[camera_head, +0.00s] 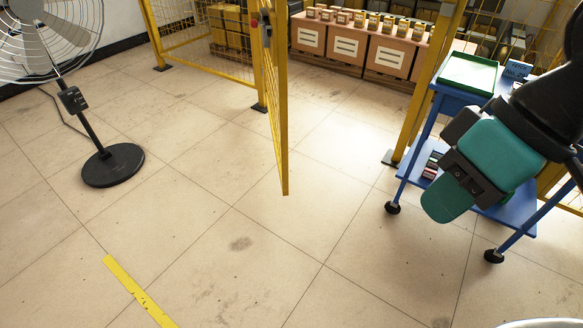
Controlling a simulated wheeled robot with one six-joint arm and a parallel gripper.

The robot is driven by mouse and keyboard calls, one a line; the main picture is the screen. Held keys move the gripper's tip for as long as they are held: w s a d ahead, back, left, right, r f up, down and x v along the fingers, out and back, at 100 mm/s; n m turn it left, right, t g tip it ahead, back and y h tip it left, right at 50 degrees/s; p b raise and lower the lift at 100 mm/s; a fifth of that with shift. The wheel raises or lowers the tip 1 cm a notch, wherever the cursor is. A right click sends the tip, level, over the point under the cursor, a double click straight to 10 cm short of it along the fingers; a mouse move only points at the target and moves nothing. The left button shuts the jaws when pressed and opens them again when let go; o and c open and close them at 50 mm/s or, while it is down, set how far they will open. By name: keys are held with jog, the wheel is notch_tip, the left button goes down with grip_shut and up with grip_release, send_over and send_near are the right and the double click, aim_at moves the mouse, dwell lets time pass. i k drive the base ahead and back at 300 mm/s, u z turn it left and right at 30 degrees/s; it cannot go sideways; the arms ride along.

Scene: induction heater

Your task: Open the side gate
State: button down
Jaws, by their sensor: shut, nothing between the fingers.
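The side gate (283,125) is a yellow-framed mesh panel in the yellow fence. It stands swung out toward me and shows almost edge-on. Its left side meets a fence post (257,60), and a wide gap lies between its free edge and the right post (415,100). A small dark and red fitting (263,22) sits high on the gate. My gripper (446,203), at the end of my teal and black arm, hangs at the right in front of the blue cart. It is apart from the gate, shut and empty.
The blue cart (517,213) with a green tray (469,73) stands at the right, near the right post. A black-based fan (112,165) stands at the left. Labelled boxes (345,45) line the back beyond the gap. A yellow strip (138,290) marks the clear tiled floor.

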aim_at(277, 44)
jog(key=u, duration=0.7)
jog(key=i, duration=1.65)
jog(key=z, duration=0.6)
